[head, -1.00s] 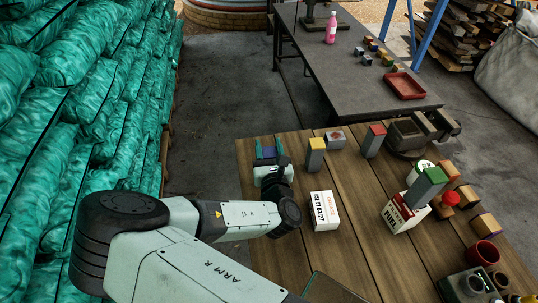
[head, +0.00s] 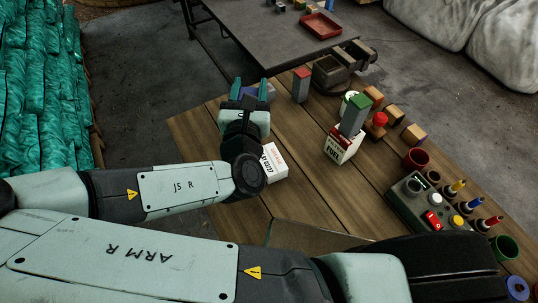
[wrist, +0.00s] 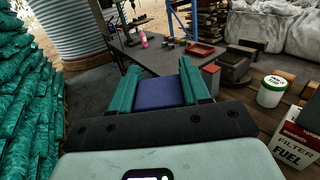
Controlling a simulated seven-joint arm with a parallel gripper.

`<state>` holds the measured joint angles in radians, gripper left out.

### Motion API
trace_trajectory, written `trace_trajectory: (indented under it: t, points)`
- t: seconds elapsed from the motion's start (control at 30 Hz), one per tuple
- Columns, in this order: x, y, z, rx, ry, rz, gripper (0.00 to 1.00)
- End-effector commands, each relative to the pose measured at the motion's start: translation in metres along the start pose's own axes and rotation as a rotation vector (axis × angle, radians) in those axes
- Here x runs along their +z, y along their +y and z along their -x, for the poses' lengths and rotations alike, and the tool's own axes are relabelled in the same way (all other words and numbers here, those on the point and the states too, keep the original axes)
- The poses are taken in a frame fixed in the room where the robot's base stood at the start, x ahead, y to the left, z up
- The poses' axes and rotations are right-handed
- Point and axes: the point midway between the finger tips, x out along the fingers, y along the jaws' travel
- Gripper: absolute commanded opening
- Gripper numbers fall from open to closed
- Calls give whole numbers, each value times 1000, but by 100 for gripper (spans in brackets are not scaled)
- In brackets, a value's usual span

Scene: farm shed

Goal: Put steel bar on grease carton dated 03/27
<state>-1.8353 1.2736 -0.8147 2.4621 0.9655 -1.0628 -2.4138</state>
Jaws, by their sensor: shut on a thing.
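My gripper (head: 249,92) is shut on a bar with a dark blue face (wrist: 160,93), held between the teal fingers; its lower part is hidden. It is over the far left part of the wooden table. The white carton (head: 273,163) lies nearer to me, partly covered by my wrist; its printed date seems to end in 3/27. A grey bar with a red top (head: 301,86) stands right of my gripper and also shows in the wrist view (wrist: 210,77).
A vise (head: 335,75), wooden blocks, a red mushroom-shaped knob (head: 376,123), a red cup (head: 415,160) and a control box (head: 421,205) line the table's right side. A dark table (head: 265,50) with a red tray (head: 314,25) is beyond.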

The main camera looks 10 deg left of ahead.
Motion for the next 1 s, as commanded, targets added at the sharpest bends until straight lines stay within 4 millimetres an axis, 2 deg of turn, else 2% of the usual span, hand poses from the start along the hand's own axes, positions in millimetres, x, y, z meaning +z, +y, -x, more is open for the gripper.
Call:
trace_trajectory:
  t: [0.03, 0.1, 0.23, 0.5, 0.73, 0.9, 1.0]
  points:
    - [4, -15, 6, -54, 6, -1, 0]
    - [6, -32, 14, -116, 14, 1, 0]
    - [4, -49, 22, -178, 24, 5, 0]
    - [-42, -52, 24, -190, 25, 8, 0]
    - [-61, -52, 25, -189, 25, 6, 0]
    - [-86, -52, 25, -187, 25, 7, 0]
    - [-92, -51, 25, -188, 24, 4, 0]
